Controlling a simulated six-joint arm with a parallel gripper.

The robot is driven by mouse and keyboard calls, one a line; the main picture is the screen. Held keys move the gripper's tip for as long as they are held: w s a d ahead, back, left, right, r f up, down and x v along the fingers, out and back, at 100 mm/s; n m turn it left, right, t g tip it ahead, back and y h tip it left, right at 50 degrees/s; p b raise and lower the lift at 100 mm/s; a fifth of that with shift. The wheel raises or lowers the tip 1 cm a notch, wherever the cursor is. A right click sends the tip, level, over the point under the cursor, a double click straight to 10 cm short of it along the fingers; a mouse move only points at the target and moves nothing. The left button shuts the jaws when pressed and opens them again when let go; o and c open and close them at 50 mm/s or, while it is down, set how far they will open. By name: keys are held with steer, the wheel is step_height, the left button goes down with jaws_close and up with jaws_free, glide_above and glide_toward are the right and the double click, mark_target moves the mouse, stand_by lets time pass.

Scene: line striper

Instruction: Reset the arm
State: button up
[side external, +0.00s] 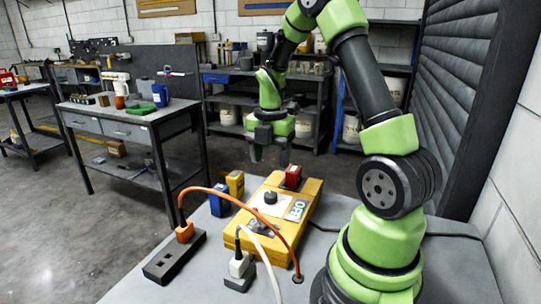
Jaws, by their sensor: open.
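My gripper (271,155) hangs in the air with its fingers pointing down, open and with nothing visible between them. It is above and behind the yellow box (278,212) on the grey table (338,236) and apart from it. The yellow box has a dark knob (270,197), a label reading OFF (297,210) and a red block (293,177) at its far end. My green and dark arm rises from its base at the right and arches over to the gripper.
An orange cable runs from an orange plug (184,232) at a dark socket strip (174,257) over the yellow box. A white plug (240,265) with a white cable stands in front. Blue (220,200) and yellow (235,184) small blocks stand to its left. Workbenches and shelves stand behind.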

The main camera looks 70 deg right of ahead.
steer(key=shift+r, duration=0.15)
steer(key=a+r+m+t, duration=0.2)
steer(key=a+r+m, duration=0.4)
steer(key=a+r, duration=0.15)
steer(key=s+a+r+m+t+y, duration=0.1)
steer(key=s+a+r+m, duration=0.3)
steer(key=m, duration=0.4)
steer(key=s+a+r+m+t+y, duration=0.1)
steer(key=s+a+r+m+t, duration=0.2)
steer(key=s+a+m, duration=0.3)
steer(key=a+m+t, duration=0.1)
steer(key=a+m, duration=0.1)
steer(key=shift+a+r, duration=0.4)
